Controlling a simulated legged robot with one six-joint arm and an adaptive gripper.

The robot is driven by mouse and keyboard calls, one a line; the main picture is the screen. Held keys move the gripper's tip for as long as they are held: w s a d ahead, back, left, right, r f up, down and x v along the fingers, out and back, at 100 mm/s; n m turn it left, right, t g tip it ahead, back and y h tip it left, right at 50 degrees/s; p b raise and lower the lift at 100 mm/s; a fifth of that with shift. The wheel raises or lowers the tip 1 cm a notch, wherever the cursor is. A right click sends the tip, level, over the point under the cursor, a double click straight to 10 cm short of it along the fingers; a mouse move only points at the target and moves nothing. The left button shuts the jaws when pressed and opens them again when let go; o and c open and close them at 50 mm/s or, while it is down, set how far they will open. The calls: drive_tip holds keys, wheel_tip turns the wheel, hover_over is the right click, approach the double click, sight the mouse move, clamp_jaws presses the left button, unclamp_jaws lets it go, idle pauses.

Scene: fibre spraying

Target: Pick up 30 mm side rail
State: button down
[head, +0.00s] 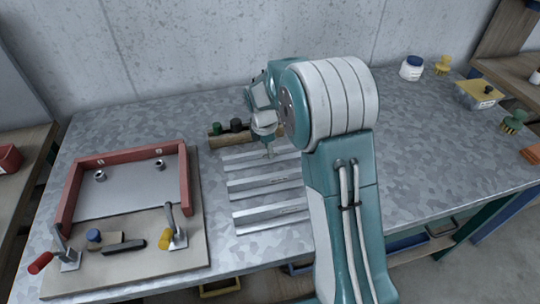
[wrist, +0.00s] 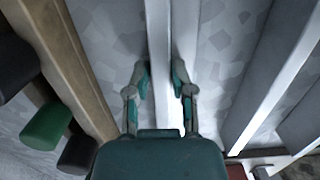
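Several pale metal rails lie side by side on the grey table. The far rail (head: 240,158) is under my gripper (head: 268,152); the middle rail (head: 262,187) and near rail (head: 268,216) lie closer to me. No size marks are readable. In the wrist view a long rail (wrist: 159,30) runs between the two fingers of my gripper (wrist: 163,80), one finger on each side. The fingers are close to its sides; whether they press on it is unclear. The rail appears to lie on the table. My arm hides the rails' right ends in the head view.
A wooden block with dark and green knobs (head: 236,126) lies just behind the far rail. A red-framed fixture (head: 75,186) with clamps stands at left. A white jar (head: 411,68) and yellow-lidded box (head: 478,93) are at far right.

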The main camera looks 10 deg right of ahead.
drive_tip(key=shift+a, duration=0.2)
drive_tip(key=shift+d+r, duration=0.1)
drive_tip(key=shift+r, duration=0.5)
drive_tip(key=s+d+r, duration=0.2)
drive_tip(key=s+r, duration=0.9)
drive_tip(key=s, duration=0.2)
drive_tip(key=shift+s+d+r, duration=0.35)
drive_tip(key=shift+s+r, duration=0.05)
